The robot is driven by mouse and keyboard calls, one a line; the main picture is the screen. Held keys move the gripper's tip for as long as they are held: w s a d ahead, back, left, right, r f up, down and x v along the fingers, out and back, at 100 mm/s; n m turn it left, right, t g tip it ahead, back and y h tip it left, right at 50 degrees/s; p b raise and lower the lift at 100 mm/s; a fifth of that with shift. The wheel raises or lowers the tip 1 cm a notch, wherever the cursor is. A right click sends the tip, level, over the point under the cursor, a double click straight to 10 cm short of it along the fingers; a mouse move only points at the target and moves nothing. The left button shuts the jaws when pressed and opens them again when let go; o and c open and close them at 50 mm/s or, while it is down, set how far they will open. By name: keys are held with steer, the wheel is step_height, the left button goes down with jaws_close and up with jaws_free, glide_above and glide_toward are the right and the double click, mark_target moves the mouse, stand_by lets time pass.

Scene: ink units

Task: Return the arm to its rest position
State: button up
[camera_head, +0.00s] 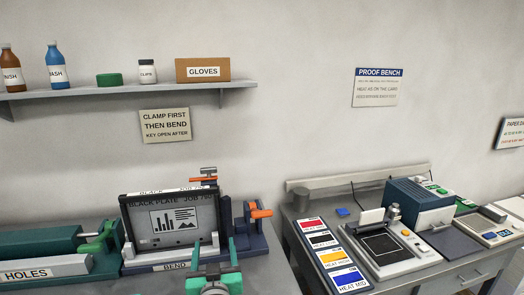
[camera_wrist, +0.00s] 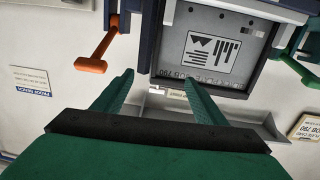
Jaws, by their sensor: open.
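My gripper (camera_head: 214,245) has green fingers and shows at the bottom middle of the head view, in front of the bending unit. In the wrist view my gripper (camera_wrist: 158,80) has its fingers spread apart with nothing between them. The black plate (camera_head: 172,218) stands upright in the bend unit (camera_head: 165,266), behind my gripper in the head view. The black plate also shows in the wrist view (camera_wrist: 208,50), upside down and beyond the fingertips. The fingers appear apart from it.
An orange-handled lever (camera_head: 261,213) is right of the plate; it shows in the wrist view (camera_wrist: 90,65). A green punch unit (camera_head: 45,250) stands left. The right bench holds color cards (camera_head: 326,240) and a proof press (camera_head: 382,245).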

steer(key=s+d+f+g+h, duration=0.1)
steer(key=s+d+f, duration=0.3)
steer(key=s+f, duration=0.7)
steer(key=s+d+f, duration=0.5)
steer(key=s+f, duration=0.6)
steer(key=f, duration=0.1)
steer(key=s+d+m+h, duration=0.1)
steer(key=s+d, duration=0.1)
steer(key=s, duration=1.1)
steer(key=s+d+m+g+h, duration=0.1)
steer(key=s+d, duration=0.1)
steer(key=s, duration=1.1)
steer(key=shift+s+f, duration=0.35)
steer(key=shift+s, duration=0.05)
steer(key=shift+d, duration=0.1)
